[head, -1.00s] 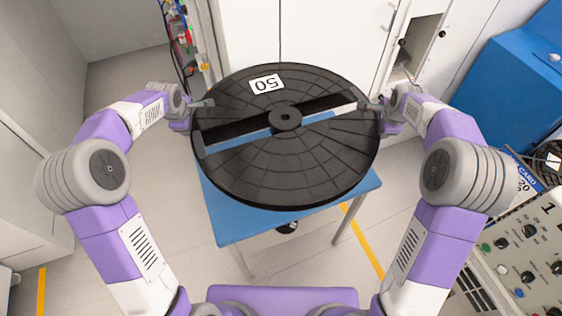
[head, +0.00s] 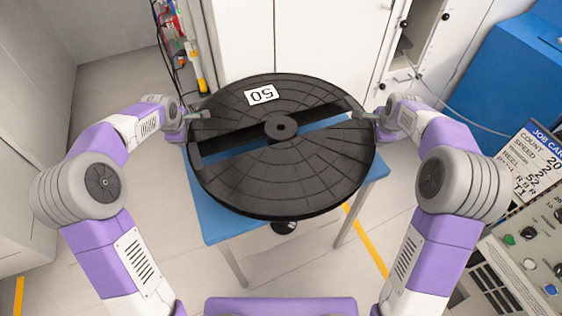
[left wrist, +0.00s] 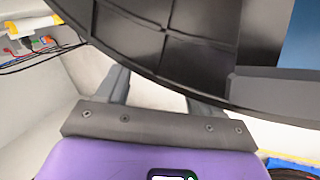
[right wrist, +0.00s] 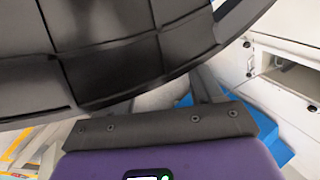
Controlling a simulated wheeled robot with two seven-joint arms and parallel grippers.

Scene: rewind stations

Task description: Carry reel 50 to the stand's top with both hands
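Reel 50 (head: 280,178) is a large black ribbed disc with a white "50" label (head: 261,95) and a round hub. It lies about level over the stand's blue top (head: 225,226); I cannot tell whether it touches. My left gripper (head: 200,115) is at its left rim and my right gripper (head: 362,116) at its right rim, both seeming to hold it. The reel also fills the upper part of the left wrist view (left wrist: 185,40) and the right wrist view (right wrist: 110,50), hiding the fingertips.
White cabinets (head: 300,40) stand behind, with an open compartment at right. A blue box (head: 510,75) and a control panel (head: 530,255) with a job card (head: 525,165) are at right. Cables hang at back left. Floor is clear on the left.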

